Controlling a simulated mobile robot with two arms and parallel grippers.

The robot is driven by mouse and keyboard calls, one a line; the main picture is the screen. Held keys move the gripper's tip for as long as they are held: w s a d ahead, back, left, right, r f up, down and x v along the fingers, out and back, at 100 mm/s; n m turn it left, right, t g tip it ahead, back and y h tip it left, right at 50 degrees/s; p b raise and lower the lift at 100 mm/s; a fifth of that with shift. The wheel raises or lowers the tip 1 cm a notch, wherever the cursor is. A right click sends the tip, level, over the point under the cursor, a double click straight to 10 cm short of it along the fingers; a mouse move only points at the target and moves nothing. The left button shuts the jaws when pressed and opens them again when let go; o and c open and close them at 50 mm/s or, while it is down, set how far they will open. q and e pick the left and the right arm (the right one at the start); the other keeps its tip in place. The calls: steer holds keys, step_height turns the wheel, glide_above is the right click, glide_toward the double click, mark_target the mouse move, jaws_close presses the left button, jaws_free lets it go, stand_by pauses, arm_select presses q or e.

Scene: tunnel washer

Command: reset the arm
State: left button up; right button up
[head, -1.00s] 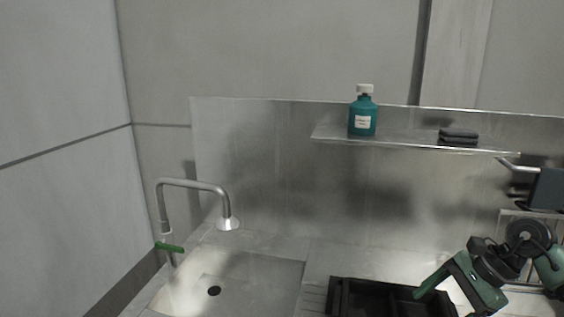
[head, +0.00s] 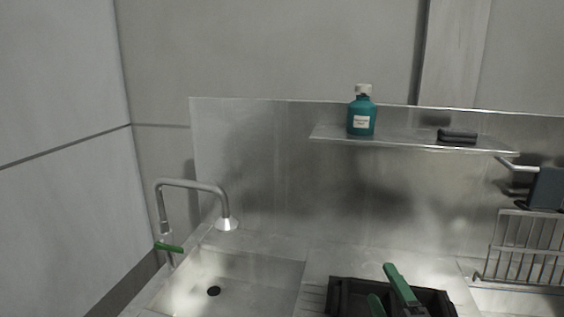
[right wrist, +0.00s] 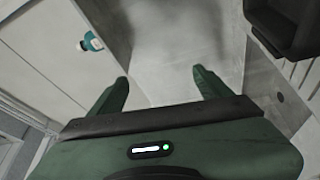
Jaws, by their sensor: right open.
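My right gripper (head: 382,282) is low in the head view, in front of the black tray (head: 343,288), with its green fingers apart. In the right wrist view my right gripper (right wrist: 160,77) is open, with nothing between its fingers. The black tray also shows there at the upper right (right wrist: 282,28). Most of the right arm is below the head picture. My left gripper is not in view.
A sink basin (head: 250,285) with a tap (head: 190,184) is at the left. A teal bottle (head: 361,118) and a dark folded cloth (head: 457,136) stand on the wall shelf (head: 400,142). A wire rack (head: 525,247) is at the right.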

steer(key=s+d+f+m+g+h, duration=0.35)
steer(key=s+f+m+g, duration=0.6)
steer(key=f, duration=0.65)
steer(key=s+a+f+m+g+y, duration=0.1)
steer(key=s+a+f+m+g, duration=0.2)
steer(key=s, duration=0.7)
steer(key=s+a+f+m+g, duration=0.1)
steer(key=s+f+m+g, duration=0.3)
steer(key=s, duration=0.5)
step_height(320, 180, down, 27)
steer(key=s+n, duration=0.1)
steer(key=s, duration=0.1)
steer(key=s+d+f+g, duration=0.1)
steer(key=s+d+f, duration=0.2)
steer(key=s+f, duration=1.3)
steer(key=shift+s+g, duration=0.3)
steer(key=shift+g, duration=0.05)
